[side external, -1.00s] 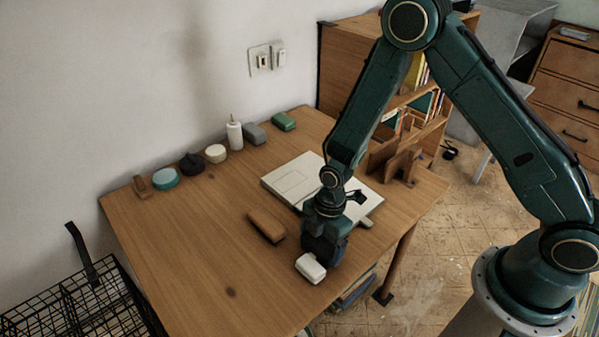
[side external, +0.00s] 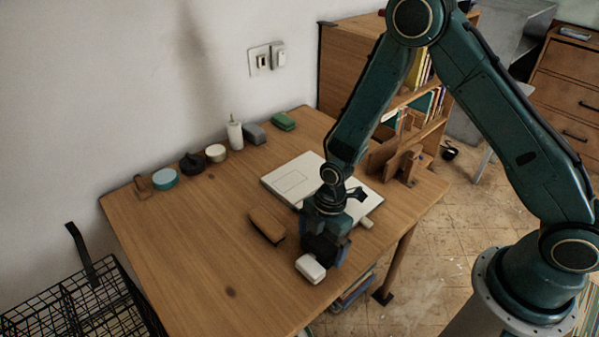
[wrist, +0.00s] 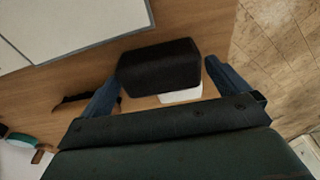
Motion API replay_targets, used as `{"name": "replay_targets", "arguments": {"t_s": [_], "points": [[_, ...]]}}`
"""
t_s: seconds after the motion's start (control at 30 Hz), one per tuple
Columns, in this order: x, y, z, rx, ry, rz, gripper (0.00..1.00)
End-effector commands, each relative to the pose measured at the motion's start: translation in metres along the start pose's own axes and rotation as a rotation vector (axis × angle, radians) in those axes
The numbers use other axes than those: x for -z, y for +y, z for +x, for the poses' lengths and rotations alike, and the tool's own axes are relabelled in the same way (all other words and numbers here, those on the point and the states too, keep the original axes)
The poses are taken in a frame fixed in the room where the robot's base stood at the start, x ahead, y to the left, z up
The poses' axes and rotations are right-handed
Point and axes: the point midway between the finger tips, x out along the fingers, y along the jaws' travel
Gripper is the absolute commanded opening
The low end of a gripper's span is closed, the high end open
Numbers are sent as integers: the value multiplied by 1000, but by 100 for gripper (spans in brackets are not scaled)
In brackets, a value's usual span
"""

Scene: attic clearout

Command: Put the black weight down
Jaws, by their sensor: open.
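The black weight (wrist: 160,66) is a dark block with rounded edges, seen in the wrist view between the two blue fingers of my gripper (wrist: 162,76). The fingers are spread, with a clear gap on the right side and a narrow one on the left. In the side view my gripper (side external: 326,245) is low over the front right part of the wooden table (side external: 200,255). The weight (side external: 321,247) shows there only as a dark shape between the fingers, and its underside is hidden.
A white block (side external: 311,268) lies close in front of my gripper. A brown object (side external: 267,225) lies to its left, and a flat white board (side external: 292,182) lies behind. Several small items line the wall, including a white bottle (side external: 235,133). The table's front left is clear.

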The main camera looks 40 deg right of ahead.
Motion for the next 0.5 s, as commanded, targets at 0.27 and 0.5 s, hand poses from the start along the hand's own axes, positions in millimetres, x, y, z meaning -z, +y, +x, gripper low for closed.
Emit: {"name": "replay_targets", "arguments": {"t_s": [0.27,0.5], "points": [[0,1,-30,-4,1,0,100],[0,1,-62,-4,1,0,100]]}}
